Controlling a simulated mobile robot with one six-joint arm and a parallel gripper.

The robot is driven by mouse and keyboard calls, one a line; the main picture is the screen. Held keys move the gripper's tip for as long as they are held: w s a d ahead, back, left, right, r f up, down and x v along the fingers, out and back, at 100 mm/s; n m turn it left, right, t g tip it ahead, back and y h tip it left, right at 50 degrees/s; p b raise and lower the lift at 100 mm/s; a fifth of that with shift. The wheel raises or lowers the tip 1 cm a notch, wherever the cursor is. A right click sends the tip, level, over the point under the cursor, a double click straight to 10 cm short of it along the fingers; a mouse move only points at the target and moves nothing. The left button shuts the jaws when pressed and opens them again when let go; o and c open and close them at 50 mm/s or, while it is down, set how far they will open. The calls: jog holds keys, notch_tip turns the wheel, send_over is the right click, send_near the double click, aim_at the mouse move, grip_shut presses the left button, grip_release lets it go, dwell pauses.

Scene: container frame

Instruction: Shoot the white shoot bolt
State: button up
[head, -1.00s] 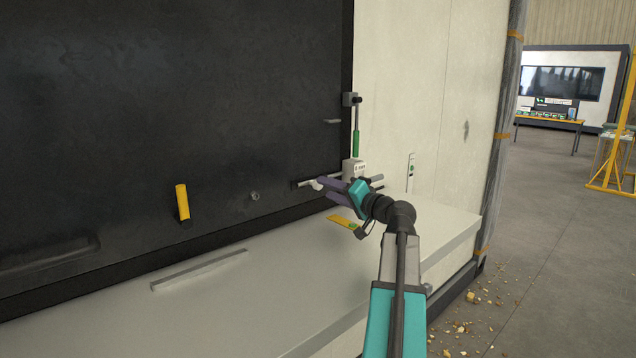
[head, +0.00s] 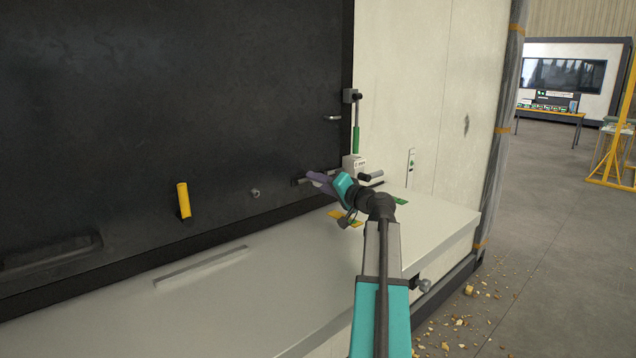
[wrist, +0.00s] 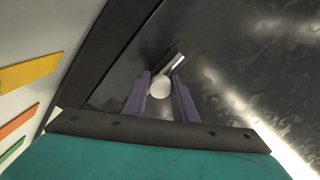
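The shoot bolt (wrist: 177,61) shows in the wrist view as a short shiny rod with a round white knob (wrist: 160,87) at its near end. It lies against the dark panel (head: 190,90), low near the panel's right edge. My gripper (head: 312,178) is at this spot in the head view and hides most of the bolt. The far end of the rod is not clear.
A white-grey ledge (head: 260,290) runs below the panel. A yellow handle (head: 183,200) and a small round knob (head: 255,193) are on the panel to the left. A green-handled vertical rod (head: 356,138) and grey block (head: 354,168) are just beyond my gripper.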

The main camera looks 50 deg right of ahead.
grip_shut()
jog(key=d+b, duration=0.1)
jog(key=d, duration=0.1)
jog(key=d+b, duration=0.1)
jog(key=d, duration=0.1)
jog(key=shift+s+r+b, duration=0.1)
jog(key=shift+s+b, duration=0.1)
jog(key=shift+b, duration=0.1)
jog(key=o, duration=0.7)
grip_release()
jog(key=shift+d, duration=0.15)
